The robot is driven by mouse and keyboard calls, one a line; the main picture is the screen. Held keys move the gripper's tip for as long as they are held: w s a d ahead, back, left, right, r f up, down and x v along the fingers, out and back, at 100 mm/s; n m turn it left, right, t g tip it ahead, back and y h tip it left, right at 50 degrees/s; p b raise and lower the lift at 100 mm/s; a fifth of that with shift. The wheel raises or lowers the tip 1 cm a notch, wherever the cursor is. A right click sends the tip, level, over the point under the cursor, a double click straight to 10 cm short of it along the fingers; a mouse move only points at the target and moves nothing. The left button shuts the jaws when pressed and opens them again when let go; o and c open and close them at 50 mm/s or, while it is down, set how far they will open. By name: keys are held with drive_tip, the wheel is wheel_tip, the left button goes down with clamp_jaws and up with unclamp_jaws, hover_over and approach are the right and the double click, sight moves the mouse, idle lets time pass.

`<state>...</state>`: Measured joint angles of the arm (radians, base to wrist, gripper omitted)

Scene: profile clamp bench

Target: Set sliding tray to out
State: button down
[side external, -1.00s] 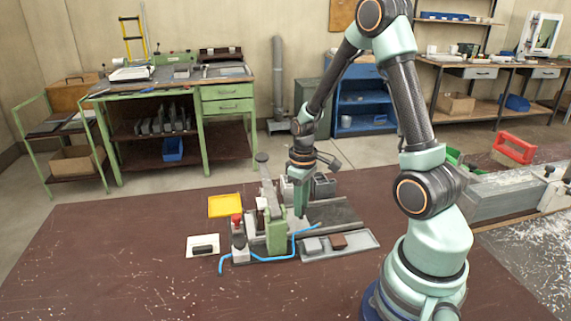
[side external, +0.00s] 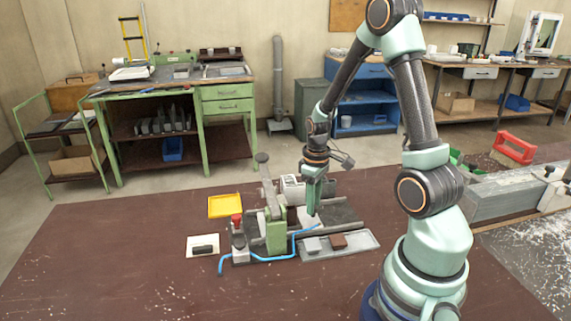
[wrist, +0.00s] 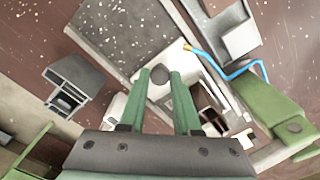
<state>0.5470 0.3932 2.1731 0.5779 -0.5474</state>
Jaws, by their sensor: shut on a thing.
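The sliding tray (side external: 305,216) is a pale plate on a dark bed (side external: 342,213), to the right of the green clamp (side external: 276,236). In the wrist view the pale tray (wrist: 176,56) reaches the edge of the dark bed (wrist: 125,35). The fingers partly hide the tray around the knob. Profile pieces (wrist: 207,105) lie behind the right finger.
A grey parts tray (side external: 366,243) with two small blocks lies in front. A blue hose (side external: 262,258) curves round the clamp. A red button (side external: 237,218), a yellow tray (side external: 225,206) and a white pad (side external: 194,251) stand left. The bench's left front is clear.

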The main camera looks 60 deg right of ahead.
drive_tip(key=s+d, duration=0.7)
drive_tip(key=shift+d, duration=0.15)
drive_tip(key=c, duration=0.6)
unclamp_jaws()
wheel_tip(320, 180, up, 12)
drive_tip(key=shift+r, duration=0.1)
